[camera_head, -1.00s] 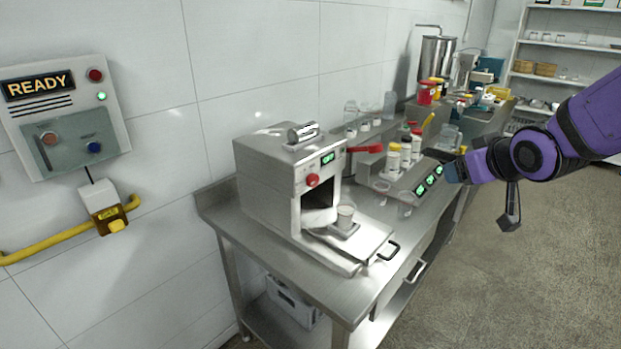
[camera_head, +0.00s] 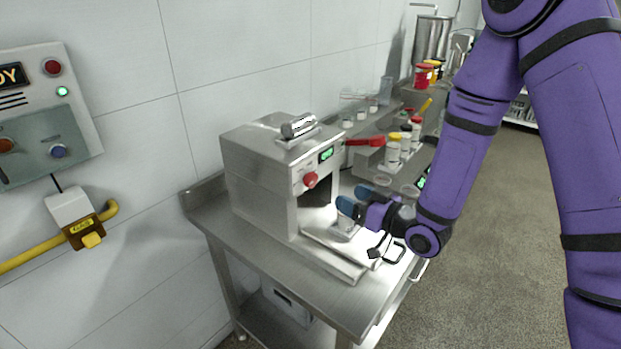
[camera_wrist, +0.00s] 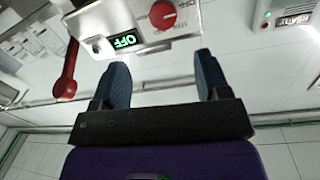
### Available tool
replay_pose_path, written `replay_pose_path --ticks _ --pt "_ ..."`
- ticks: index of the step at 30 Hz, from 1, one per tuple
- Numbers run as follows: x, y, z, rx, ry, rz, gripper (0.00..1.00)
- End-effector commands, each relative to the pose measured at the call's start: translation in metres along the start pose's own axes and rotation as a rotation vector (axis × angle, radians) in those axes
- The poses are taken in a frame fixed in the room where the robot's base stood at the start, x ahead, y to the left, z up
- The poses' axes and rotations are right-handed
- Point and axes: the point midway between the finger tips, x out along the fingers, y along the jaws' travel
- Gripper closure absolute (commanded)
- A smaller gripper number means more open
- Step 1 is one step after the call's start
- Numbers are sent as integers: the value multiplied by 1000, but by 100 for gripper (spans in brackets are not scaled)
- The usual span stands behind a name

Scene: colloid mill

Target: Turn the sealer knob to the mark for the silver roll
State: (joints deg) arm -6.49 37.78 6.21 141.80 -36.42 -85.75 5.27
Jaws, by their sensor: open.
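The sealer (camera_head: 268,165) is a steel box on the metal bench. Its red knob (camera_head: 310,180) is on the front panel beside a green-lit display (camera_head: 326,154). In the wrist view the knob (camera_wrist: 163,14) lies ahead of the fingers, near the top edge, with a white pointer line; the display (camera_wrist: 124,40) reads OFF. The silver roll (camera_head: 298,126) lies on top of the sealer. My gripper (camera_head: 349,208) is open and empty in front of the sealer, apart from the knob; it also shows in the wrist view (camera_wrist: 163,78). The marks around the knob are too small to read.
A red lever (camera_head: 366,141) sticks out at the sealer's right side. A tray with a handle (camera_head: 340,245) extends from its front, below my gripper. White bottles (camera_head: 393,150) stand behind on the bench. A control panel (camera_head: 45,115) and yellow pipe (camera_head: 35,258) are on the left wall.

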Motion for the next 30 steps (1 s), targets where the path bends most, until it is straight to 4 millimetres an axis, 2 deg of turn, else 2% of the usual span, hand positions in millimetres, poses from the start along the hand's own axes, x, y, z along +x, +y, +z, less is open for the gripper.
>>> replay_pose_path --ticks 5,8,21,25,30 --pt "3 -4 5 18 25 -17 31" --pt "12 -4 4 17 27 -19 31" --pt "84 -6 2 16 27 -18 31" --pt "98 -5 2 16 25 -16 31" --pt "107 -5 2 16 25 -15 31"
